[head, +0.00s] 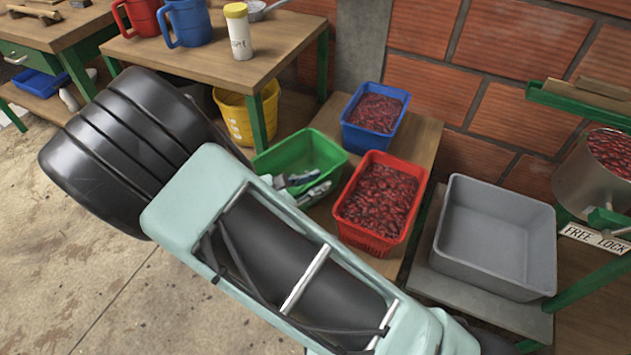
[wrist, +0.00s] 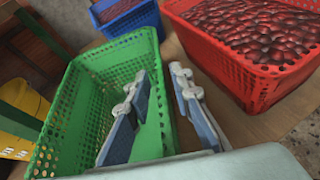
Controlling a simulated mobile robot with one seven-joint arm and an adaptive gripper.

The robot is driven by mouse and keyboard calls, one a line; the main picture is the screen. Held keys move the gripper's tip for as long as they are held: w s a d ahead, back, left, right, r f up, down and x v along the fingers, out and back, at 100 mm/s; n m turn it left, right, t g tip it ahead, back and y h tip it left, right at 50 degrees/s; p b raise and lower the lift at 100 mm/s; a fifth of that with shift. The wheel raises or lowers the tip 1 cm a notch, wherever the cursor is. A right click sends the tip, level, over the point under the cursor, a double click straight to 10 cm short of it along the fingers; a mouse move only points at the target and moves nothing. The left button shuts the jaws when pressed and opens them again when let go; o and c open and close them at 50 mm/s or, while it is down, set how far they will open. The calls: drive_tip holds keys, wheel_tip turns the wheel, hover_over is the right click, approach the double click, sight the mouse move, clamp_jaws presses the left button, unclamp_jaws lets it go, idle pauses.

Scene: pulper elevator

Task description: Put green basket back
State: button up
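The green basket (head: 290,152) is empty and sits upright on a low wooden bench, left of the red basket and in front of the blue one. In the wrist view the green basket (wrist: 62,125) fills the left and middle. My gripper (head: 306,187) is at the basket's right-hand rim. In the wrist view my gripper (wrist: 160,75) has one finger inside the basket and the other outside, with the wall between them. A gap shows between the fingers, so it looks open around the rim. My arm hides the basket's near part in the head view.
A red basket (head: 398,245) and a blue basket (head: 403,103), both full of red berries, stand close by on the wooden bench (head: 424,133). A grey tub (head: 548,270) is to the right. A yellow bucket (head: 233,117) stands behind, under the table with mugs.

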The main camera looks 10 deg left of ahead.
drive_tip(key=shift+r, duration=0.25)
drive_tip(key=p+v, duration=0.2)
drive_tip(key=v, duration=1)
drive_tip(key=shift+f+p, duration=0.15)
drive_tip(key=shift+p, duration=0.2)
